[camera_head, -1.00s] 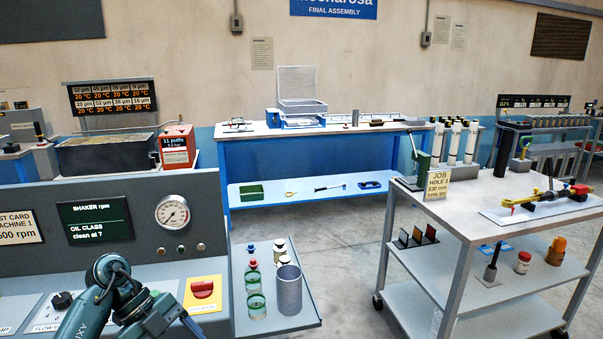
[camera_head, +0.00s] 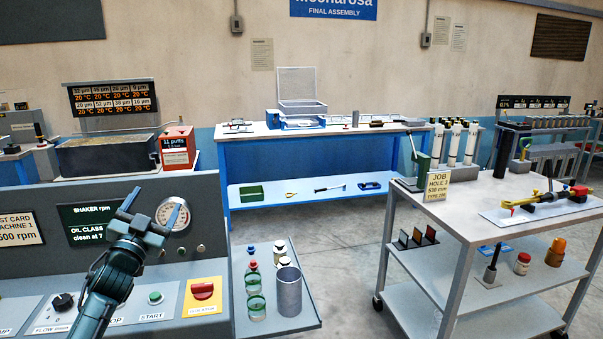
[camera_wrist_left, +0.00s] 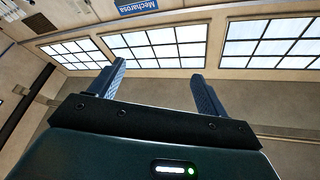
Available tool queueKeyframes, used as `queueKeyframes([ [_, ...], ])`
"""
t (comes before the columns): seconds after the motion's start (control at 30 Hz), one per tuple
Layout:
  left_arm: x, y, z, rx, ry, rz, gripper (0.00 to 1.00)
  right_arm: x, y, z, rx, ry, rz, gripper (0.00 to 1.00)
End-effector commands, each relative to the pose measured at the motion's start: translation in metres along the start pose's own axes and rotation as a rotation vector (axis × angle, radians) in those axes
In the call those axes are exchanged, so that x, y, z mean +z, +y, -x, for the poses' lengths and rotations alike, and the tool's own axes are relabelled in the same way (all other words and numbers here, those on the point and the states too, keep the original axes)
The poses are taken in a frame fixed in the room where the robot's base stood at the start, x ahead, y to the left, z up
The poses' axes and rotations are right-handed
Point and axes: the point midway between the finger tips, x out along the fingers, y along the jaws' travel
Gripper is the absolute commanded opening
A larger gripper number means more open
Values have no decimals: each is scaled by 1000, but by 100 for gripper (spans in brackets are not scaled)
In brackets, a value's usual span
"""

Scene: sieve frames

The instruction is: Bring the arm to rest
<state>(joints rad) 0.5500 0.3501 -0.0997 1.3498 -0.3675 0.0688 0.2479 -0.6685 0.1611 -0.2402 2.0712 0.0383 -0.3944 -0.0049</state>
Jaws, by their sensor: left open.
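My left arm comes in from the lower left of the head view. Its gripper (camera_head: 145,208) is raised in front of the grey machine console (camera_head: 210,262), with its fingers pointing up. The fingers overlap the shaker display (camera_head: 85,212) and sit left of the round gauge (camera_head: 173,214) in the picture. In the left wrist view the gripper (camera_wrist_left: 158,85) shows two fingers spread wide apart, with nothing between them. Wall and windows fill the view beyond. My right gripper is not in view.
A red switch (camera_head: 203,291) and green start button (camera_head: 156,297) are on the console. A side shelf (camera_head: 300,322) holds bottles and a grey cylinder (camera_head: 289,291). A trolley (camera_head: 470,205) stands at right. Open floor (camera_head: 345,240) lies between.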

Motion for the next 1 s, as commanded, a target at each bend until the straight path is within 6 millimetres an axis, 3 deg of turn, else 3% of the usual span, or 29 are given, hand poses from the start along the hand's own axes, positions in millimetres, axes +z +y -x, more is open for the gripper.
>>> queueKeyframes([
  [0.13, 45, -4, 6, -33, -237, 71, 76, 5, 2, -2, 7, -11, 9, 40],
  [0.3, 87, 9, 21, 14, -478, 142, 76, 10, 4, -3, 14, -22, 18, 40],
  [0.57, 122, 98, 111, 144, -547, 168, 76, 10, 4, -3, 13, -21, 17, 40],
  [0.67, 131, 134, 158, 203, -587, 192, 76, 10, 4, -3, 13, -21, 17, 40],
  [0.8, 135, 189, 243, 294, -657, 248, 76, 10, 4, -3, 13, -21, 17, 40],
  [1.0, 110, 246, 370, 404, -771, 359, 76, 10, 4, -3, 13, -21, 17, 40],
])
